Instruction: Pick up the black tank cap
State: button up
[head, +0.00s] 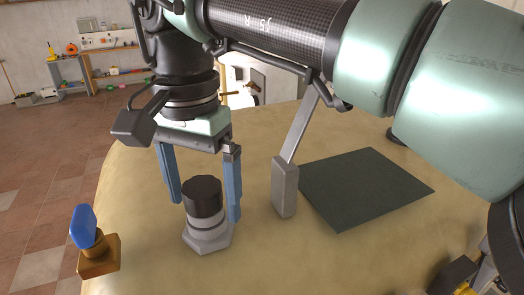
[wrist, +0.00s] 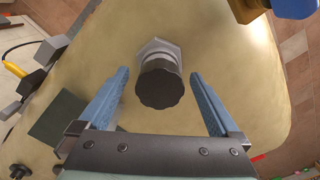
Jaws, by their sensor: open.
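The black tank cap (head: 203,196) sits on top of a grey metal neck with a hexagonal base (head: 208,238), upright on the round table. In the wrist view the cap (wrist: 159,86) lies between the two blue fingers, with the hexagonal base (wrist: 158,47) behind it. My gripper (head: 205,208) points down and is open, with one finger on each side of the cap. The wrist view shows gaps between the cap and both fingers (wrist: 163,102). The left finger ends near the cap's upper part in the head view; the right finger reaches lower, beside the neck.
A blue-handled valve on a brass body (head: 90,243) stands at the table's left edge. A grey block with a slanted bar (head: 285,188) stands right of my gripper. A dark green mat (head: 366,188) lies farther right. Bare table (head: 150,270) shows in front.

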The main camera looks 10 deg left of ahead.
jog(key=shift+r, duration=0.1)
grip_shut()
dwell(0.3)
